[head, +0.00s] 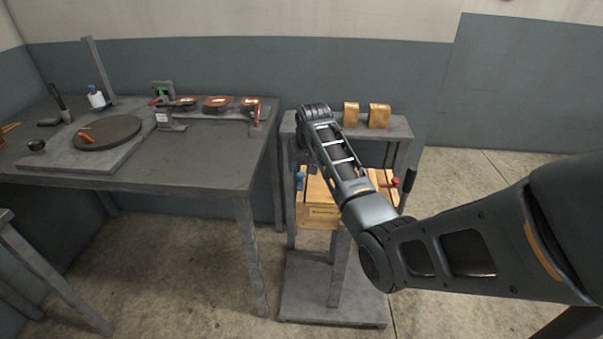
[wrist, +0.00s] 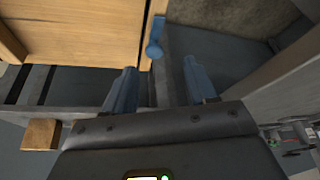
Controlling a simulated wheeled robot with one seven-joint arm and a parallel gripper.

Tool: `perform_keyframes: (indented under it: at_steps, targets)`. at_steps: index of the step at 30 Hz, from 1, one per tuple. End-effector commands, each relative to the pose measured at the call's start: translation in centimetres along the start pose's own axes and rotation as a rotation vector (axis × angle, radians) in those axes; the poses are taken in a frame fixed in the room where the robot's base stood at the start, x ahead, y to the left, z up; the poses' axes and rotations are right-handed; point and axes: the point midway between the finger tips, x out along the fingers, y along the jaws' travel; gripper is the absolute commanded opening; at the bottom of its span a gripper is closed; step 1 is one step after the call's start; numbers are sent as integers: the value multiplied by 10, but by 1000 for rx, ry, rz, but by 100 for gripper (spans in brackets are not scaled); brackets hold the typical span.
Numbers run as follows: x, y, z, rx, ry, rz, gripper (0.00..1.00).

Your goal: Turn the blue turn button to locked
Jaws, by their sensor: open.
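The blue turn button (wrist: 155,48) shows in the wrist view at the edge of a wooden panel (wrist: 75,30). It looks like a narrow bar with a rounded end towards me. My gripper (wrist: 160,78) is open, with one finger left and one right of the button's line. Nothing is between the fingertips, and the button lies just beyond them. In the head view the blue button (head: 300,181) is a small spot at the left side of the wooden box (head: 322,213). My arm hides most of my gripper there.
A red knob (head: 396,182) and a dark upright handle (head: 409,180) are at the box's right side. Two orange-brown blocks (head: 379,116) stand on the grey shelf (head: 398,130) above. A long grey workbench (head: 190,180) with tools stands close on the left.

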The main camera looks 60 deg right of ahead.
Motion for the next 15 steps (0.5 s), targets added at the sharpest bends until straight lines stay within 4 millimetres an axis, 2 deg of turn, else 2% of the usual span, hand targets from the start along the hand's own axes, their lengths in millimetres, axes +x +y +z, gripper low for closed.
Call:
perform_keyframes:
  at_steps: [5, 15]
  targets:
    - [0, 11, -10, 12, -18, 9, 56]
    - [46, 10, -9, 12, -19, 8, 56]
